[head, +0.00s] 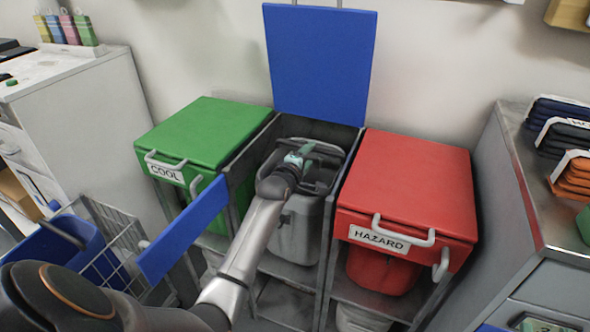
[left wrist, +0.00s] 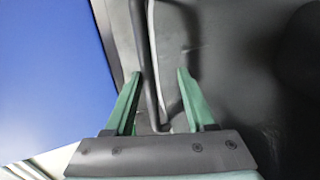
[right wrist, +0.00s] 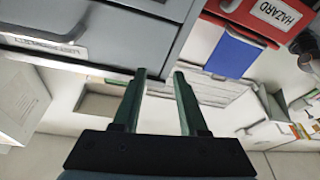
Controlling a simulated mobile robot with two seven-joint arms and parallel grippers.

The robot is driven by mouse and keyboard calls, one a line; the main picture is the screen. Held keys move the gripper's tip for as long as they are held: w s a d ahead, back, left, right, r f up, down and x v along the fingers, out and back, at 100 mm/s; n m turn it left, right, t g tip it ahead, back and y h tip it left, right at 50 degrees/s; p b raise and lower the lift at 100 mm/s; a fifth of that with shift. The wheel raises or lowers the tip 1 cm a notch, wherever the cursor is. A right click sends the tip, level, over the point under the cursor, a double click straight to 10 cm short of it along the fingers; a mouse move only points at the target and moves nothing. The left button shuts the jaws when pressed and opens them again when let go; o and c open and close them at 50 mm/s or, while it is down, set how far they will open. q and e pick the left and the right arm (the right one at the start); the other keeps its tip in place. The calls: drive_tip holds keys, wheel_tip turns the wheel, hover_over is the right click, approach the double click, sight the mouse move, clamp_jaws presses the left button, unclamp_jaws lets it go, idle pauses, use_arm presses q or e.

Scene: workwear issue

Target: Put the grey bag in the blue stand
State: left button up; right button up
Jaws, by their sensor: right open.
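The blue stand's raised lid (head: 320,65) stands upright against the wall, and a blue front panel (head: 186,232) juts forward at the stand's left. The grey bag (head: 297,236), tub-like with a dark handle, is upright inside the stand's frame, between the green and red stands. My left gripper (head: 302,155) is at the top of the bag. In the left wrist view my left gripper (left wrist: 156,90) is open, its fingers on either side of a dark handle bar (left wrist: 145,60). My right gripper (right wrist: 160,78) is open and empty, near a grey cabinet, and out of the head view.
A green COOL stand (head: 205,135) is on the left and a red HAZARD stand (head: 410,190) on the right, both lids shut. A wire basket (head: 115,235) with a blue item is at the lower left. A grey cabinet (head: 550,290) bears folded clothes (head: 570,130).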

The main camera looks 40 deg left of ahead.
use_arm(q)
drive_tip(key=p+v, duration=0.4)
drive_tip(key=v, duration=0.8)
drive_tip(key=shift+s, duration=0.25)
use_arm(e)
drive_tip(key=s+f+m+g+h, duration=0.3)
drive_tip(key=f+g, duration=0.5)
drive_tip(key=f, duration=1.1)
drive_tip(key=shift+s+d+f+g+h, duration=0.25)
drive_tip(key=shift+s+d+g+h, duration=0.05)
drive_tip(key=shift+s, duration=0.1)
use_arm(q)
drive_tip(key=shift+d+r, duration=0.1)
drive_tip(key=shift+r, duration=0.05)
